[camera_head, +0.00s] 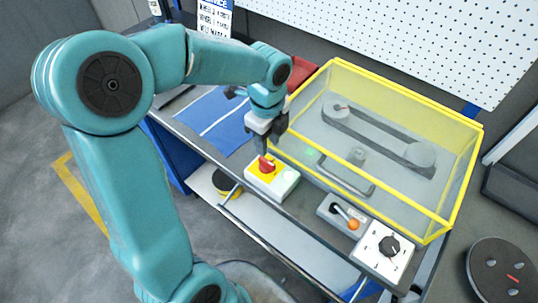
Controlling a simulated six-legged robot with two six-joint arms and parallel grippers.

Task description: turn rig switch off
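The rig switch appears to be the red rotary knob (266,166) on a yellow plate, on a white box (284,186) at the front edge of the bench. A pale green button shows on the same box. My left gripper (264,152) points down from above, its dark fingertips right at the top of the red knob. I cannot tell whether the fingers touch or grip it. The gripper partly covers the knob. My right gripper is not in view.
A clear yellow-framed guard (447,213) covers a belt drive (380,135) behind the switch box. To the right are a lever with an orange ball (353,225) and a white box with a black dial (390,246). A blue mat (222,130) lies left.

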